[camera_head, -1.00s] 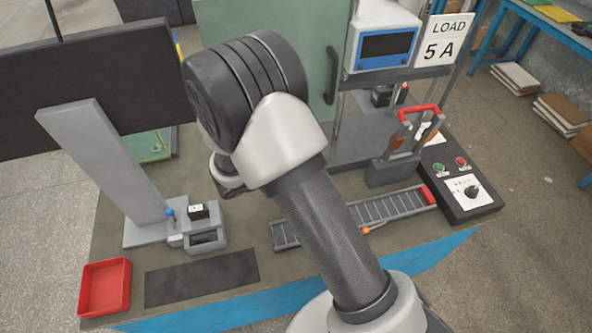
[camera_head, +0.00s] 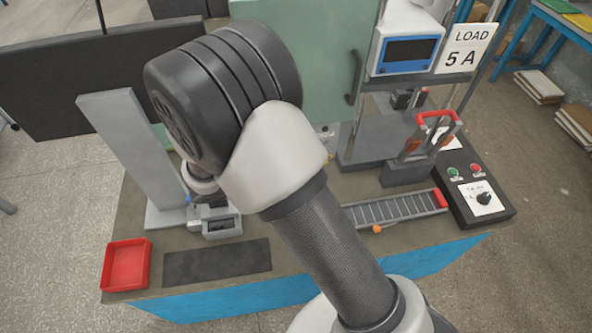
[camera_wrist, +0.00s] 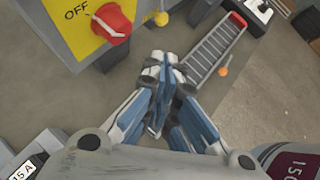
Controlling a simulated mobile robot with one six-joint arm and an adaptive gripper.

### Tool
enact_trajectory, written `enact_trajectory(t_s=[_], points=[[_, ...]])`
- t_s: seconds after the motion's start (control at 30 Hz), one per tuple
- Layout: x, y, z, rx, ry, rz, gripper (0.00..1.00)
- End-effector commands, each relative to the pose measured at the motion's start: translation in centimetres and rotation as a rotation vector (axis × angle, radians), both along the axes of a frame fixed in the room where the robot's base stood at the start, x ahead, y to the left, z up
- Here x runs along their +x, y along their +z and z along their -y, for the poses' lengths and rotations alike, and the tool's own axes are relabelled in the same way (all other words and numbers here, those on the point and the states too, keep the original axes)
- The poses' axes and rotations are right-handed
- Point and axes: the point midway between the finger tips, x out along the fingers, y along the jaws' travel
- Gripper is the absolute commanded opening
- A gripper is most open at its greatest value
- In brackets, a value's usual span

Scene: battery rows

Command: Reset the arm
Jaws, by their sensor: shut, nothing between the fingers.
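My gripper (camera_wrist: 166,72) shows in the wrist view with its blue and grey fingers brought together and nothing between them. It hangs above the bench, close to the lower left end of the roller rack (camera_wrist: 213,47) in that picture; whether it touches anything there cannot be told, but it looks apart. In the head view my bent arm fills the middle and hides the gripper.
A red knob (camera_wrist: 111,22) on a yellow OFF panel lies near the fingers. The head view shows a red tray (camera_head: 126,266), a dark mat (camera_head: 217,262), a small grey device (camera_head: 221,227), a meter (camera_head: 408,48), a red-handled switch (camera_head: 436,118) and a control box (camera_head: 471,187).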

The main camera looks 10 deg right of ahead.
Motion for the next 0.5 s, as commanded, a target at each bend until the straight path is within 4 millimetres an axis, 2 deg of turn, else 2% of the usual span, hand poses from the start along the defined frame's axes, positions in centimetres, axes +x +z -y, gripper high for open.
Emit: enact_trajectory(t_s=[0.1,0.5], points=[[-0.35,0.66,-0.50,0.000,-0.001,0.000,0.00],[-0.45,0.71,-0.61,0.000,-0.001,-0.001,0.00]])
